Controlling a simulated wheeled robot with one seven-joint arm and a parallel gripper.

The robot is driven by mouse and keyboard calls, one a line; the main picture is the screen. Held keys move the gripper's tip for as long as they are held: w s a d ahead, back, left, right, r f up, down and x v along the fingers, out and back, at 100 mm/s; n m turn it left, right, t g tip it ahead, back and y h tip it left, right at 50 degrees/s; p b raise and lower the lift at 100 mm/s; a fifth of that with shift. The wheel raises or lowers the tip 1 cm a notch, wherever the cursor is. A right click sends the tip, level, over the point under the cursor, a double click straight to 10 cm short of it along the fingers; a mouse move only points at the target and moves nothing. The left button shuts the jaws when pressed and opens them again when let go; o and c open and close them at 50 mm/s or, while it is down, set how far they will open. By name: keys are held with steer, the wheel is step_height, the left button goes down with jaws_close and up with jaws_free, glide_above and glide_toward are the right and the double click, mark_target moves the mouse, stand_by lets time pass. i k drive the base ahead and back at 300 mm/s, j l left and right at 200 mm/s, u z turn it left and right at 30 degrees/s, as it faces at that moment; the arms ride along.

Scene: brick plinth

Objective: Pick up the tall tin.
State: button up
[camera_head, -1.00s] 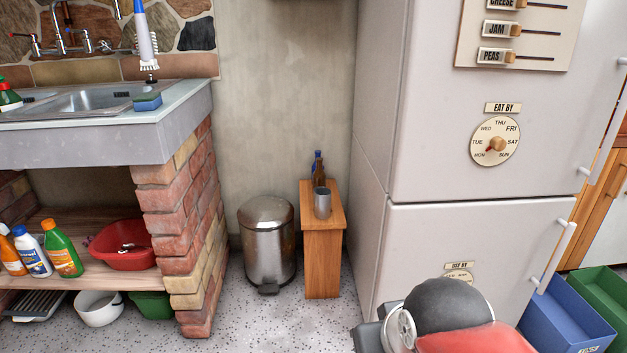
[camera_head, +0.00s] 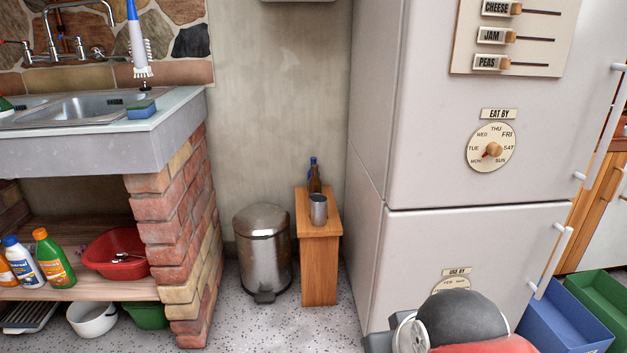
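The tall tin (camera_head: 318,209) is a plain grey metal cylinder. It stands upright near the front edge of a narrow wooden stand (camera_head: 319,262), between the pedal bin and the fridge. A dark brown bottle (camera_head: 314,178) with a blue top stands behind it on the same stand. Part of my own arm, dark and red, shows at the bottom right, well in front of the stand. My gripper's fingers are not in view.
A steel pedal bin (camera_head: 264,250) stands left of the stand. The white fridge (camera_head: 440,245) rises close on its right. A brick plinth (camera_head: 180,235) holds the sink at left. Blue (camera_head: 570,315) and green crates sit at the lower right. Speckled floor before the stand is clear.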

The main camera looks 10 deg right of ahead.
mark_target(319, 210)
steer(key=i+j, duration=0.25)
steer(key=i, duration=0.2)
steer(key=i+j, duration=0.2)
steer(key=i, duration=0.25)
steer(key=i+j+z, duration=0.1)
steer(key=i+j, duration=0.15)
steer(key=i, duration=0.2)
steer(key=i+j, duration=0.25)
steer(key=i, duration=0.2)
